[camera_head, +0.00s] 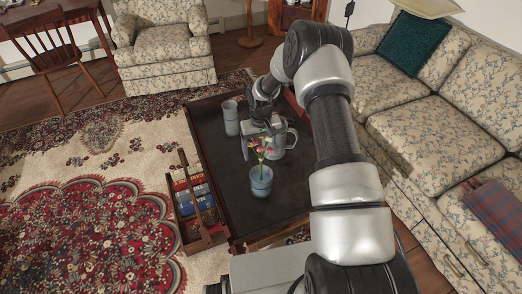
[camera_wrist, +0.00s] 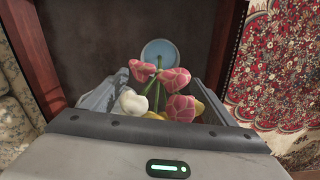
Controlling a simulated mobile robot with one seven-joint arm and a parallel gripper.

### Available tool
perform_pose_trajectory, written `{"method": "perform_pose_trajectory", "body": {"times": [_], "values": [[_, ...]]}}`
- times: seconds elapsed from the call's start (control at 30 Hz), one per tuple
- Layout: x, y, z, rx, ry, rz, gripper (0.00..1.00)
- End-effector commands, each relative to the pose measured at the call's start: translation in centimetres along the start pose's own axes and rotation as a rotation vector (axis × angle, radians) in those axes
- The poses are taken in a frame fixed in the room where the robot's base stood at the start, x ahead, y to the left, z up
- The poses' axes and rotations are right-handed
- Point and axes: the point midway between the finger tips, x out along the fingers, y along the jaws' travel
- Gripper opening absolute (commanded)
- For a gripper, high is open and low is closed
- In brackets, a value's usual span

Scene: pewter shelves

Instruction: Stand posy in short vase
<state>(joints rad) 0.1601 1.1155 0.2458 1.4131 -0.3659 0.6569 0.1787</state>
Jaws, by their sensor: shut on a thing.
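My gripper (camera_head: 262,138) reaches over the dark table and is shut on the posy (camera_head: 260,148). In the wrist view, the posy's pink and white blooms (camera_wrist: 178,82) lie between the fingers (camera_wrist: 155,88), with a green stem pointing away from me. The short blue vase (camera_head: 261,182) stands upright on the table, just below the posy in the head view. The vase also shows as a blue round shape in the wrist view (camera_wrist: 158,50), at the stem's far end. I cannot tell whether the stem tip is inside the vase or above it.
A taller grey-blue vessel (camera_head: 231,120) stands left of my gripper on the table (camera_head: 222,155). A jug with a handle (camera_head: 287,139) is close on the right. A rack of books (camera_head: 190,195) sits at the table's left side. A sofa (camera_head: 430,140) flanks the right.

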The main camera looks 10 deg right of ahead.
Motion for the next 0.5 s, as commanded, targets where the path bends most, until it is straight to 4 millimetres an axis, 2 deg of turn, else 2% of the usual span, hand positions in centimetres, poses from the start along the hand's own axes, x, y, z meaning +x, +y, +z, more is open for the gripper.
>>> {"method": "perform_pose_trajectory", "body": {"times": [0.17, 0.2, 0.3, 0.5], "values": [[-0.02, 0.0, -0.01, 0.0, 0.0, 0.0, 0.43], [-0.02, 0.0, -0.01, 0.0, 0.0, 0.0, 0.81], [-0.02, 0.0, -0.01, 0.0, 0.0, 0.0, 0.98], [0.01, 0.01, 0.01, 0.0, 0.0, 0.0, 1.0]]}}
